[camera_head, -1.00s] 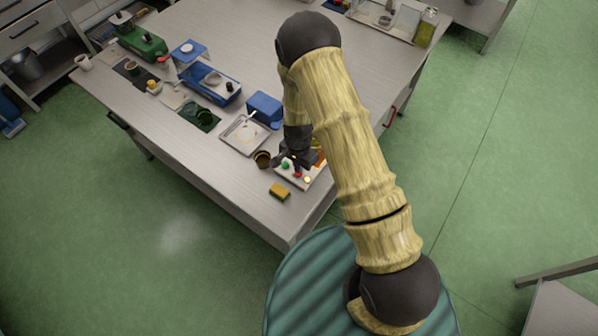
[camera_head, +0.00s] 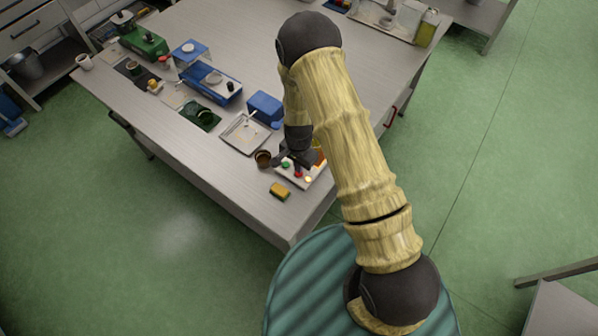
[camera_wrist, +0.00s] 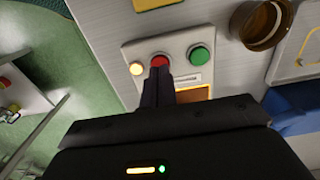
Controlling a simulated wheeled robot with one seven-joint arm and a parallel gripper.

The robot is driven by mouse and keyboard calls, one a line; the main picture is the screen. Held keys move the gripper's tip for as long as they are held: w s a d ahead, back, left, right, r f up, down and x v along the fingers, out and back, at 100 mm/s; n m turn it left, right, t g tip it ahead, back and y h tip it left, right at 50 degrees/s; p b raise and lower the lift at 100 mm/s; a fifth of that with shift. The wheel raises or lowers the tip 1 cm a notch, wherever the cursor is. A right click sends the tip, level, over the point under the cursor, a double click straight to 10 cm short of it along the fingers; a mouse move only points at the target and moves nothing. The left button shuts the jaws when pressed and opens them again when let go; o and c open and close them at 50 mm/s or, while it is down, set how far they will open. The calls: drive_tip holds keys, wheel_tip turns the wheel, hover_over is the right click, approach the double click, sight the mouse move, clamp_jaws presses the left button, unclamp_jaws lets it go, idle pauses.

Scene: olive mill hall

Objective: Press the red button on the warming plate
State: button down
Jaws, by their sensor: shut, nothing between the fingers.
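The warming plate (camera_head: 312,180) is a pale box near the table's front corner. In the wrist view its panel (camera_wrist: 178,43) carries a lit yellow lamp (camera_wrist: 137,69), the red button (camera_wrist: 159,61) and a green button (camera_wrist: 199,56). The red button also shows in the head view (camera_head: 298,174). My gripper (camera_wrist: 157,74) is shut and empty, its fingertips right at the lower edge of the red button in the wrist view. They overlap it there, and I cannot tell whether they touch it. An orange surface (camera_wrist: 193,94) of the plate shows behind the fingers, partly hidden by my gripper.
A brown cup (camera_head: 263,159) stands left of the plate, close to my gripper. A yellow sponge-like block (camera_head: 280,191) lies in front. A metal tray (camera_head: 240,140) and a blue box (camera_head: 265,106) stand behind. The table's front left strip is clear.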

drive_tip(key=shift+w+f+b, duration=0.1)
drive_tip(key=shift+f+b, duration=0.6)
drive_tip(key=shift+f, duration=0.2)
drive_tip(key=shift+r, duration=0.1)
idle(0.4)
drive_tip(key=shift+r+p, duration=2.2)
drive_tip(key=shift+r, duration=0.8)
